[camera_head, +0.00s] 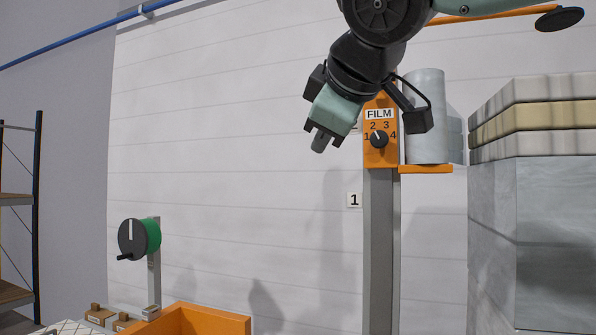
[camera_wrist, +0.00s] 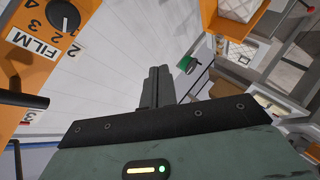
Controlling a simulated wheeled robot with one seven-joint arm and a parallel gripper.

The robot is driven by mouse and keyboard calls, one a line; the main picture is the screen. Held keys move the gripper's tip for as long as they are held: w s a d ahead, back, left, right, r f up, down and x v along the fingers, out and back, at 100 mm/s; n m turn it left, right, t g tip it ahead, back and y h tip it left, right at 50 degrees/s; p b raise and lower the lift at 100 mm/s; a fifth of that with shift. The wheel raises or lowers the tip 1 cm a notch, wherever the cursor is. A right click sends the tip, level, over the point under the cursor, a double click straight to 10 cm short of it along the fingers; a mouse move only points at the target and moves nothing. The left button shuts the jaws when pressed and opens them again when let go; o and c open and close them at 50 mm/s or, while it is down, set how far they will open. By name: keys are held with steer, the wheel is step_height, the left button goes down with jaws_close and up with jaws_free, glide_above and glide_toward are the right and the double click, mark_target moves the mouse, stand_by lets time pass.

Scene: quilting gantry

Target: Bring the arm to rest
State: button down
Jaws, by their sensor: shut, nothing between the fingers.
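My gripper (camera_head: 322,139) hangs in the upper middle of the head view, to the left of the orange FILM panel. Its fingers are together with nothing between them. In the wrist view the gripper (camera_wrist: 157,72) also shows closed fingers, pointing away from the camera. The FILM panel (camera_head: 380,152) carries a black knob (camera_head: 379,139) with the numbers 1 to 4 around it. The gripper is apart from the knob. In the wrist view the knob (camera_wrist: 63,15) shows at the top left.
A film roll (camera_head: 428,120) stands on an orange bracket right of the panel's post (camera_head: 378,250). Wrapped stacks (camera_head: 540,220) fill the right side. A green reel with a crank (camera_head: 138,239) and an orange bin (camera_head: 205,318) stand lower left.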

steer(key=s+d+f+m+g+h, duration=0.1)
steer(key=s+f+g, duration=0.25)
steer(key=f, duration=0.85)
steer(key=s+d+f+m+g, duration=0.1)
steer(key=s+f+m+g, duration=0.2)
steer(key=f, duration=0.9)
steer(key=s+d+f+m+g+p, duration=0.1)
steer(key=s+d+f, duration=0.3)
steer(key=s+f, duration=0.4)
steer(key=s+d+f+m+g+h, duration=0.1)
steer(key=s+d+f+g, duration=0.3)
steer(key=s+f, duration=0.4)
steer(key=shift+d+m+g+h+p, duration=0.3)
steer(key=shift+m+g+p, duration=0.05)
steer(key=shift+m, duration=0.05)
